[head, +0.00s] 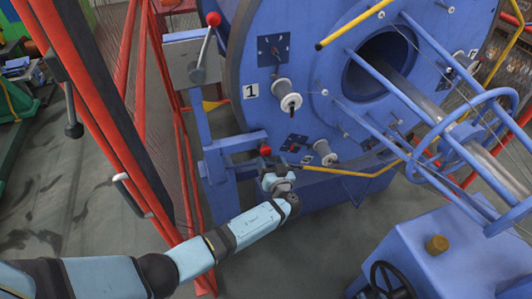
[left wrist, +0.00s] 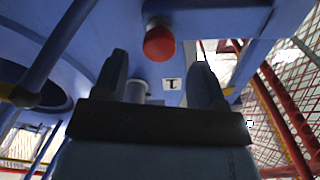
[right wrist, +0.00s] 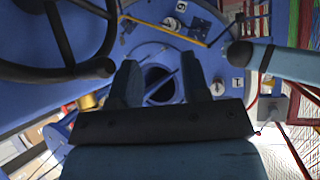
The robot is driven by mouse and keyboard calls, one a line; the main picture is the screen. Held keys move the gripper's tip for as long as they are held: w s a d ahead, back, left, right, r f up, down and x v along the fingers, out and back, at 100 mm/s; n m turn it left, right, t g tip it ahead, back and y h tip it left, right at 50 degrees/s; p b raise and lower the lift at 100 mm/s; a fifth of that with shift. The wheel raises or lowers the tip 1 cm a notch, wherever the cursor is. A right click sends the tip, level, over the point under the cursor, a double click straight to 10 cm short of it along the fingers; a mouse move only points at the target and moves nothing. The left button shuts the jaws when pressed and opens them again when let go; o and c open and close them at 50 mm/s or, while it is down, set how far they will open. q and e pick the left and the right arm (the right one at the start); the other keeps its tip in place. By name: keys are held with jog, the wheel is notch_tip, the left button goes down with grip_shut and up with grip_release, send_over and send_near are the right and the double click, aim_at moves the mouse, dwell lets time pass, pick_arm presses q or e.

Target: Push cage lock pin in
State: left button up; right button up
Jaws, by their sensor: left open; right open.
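The lock pin's red knob (head: 265,149) sits at the end of a blue bracket beside the big blue cage disc (head: 330,50). In the left wrist view the red knob (left wrist: 159,42) shows large, beyond and between the fingertips. My left gripper (head: 272,168) is open and empty, just below the knob in the head view; I cannot tell whether it touches. It also shows in the left wrist view (left wrist: 159,70). The pin's shaft is hidden behind the knob. My right gripper (right wrist: 158,72) is open and empty, facing the disc from farther back; it is not in the head view.
A grey box with a red-balled lever (head: 205,50) stands above the bracket. Red fence posts (head: 85,110) run along the left. Yellow bars (head: 350,25) and blue tubes cross on the right. A blue cabinet with a black handwheel (head: 388,282) stands at lower right.

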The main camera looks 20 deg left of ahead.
pick_arm(q)
jog(key=v, duration=0.7)
jog(key=shift+b, duration=0.35)
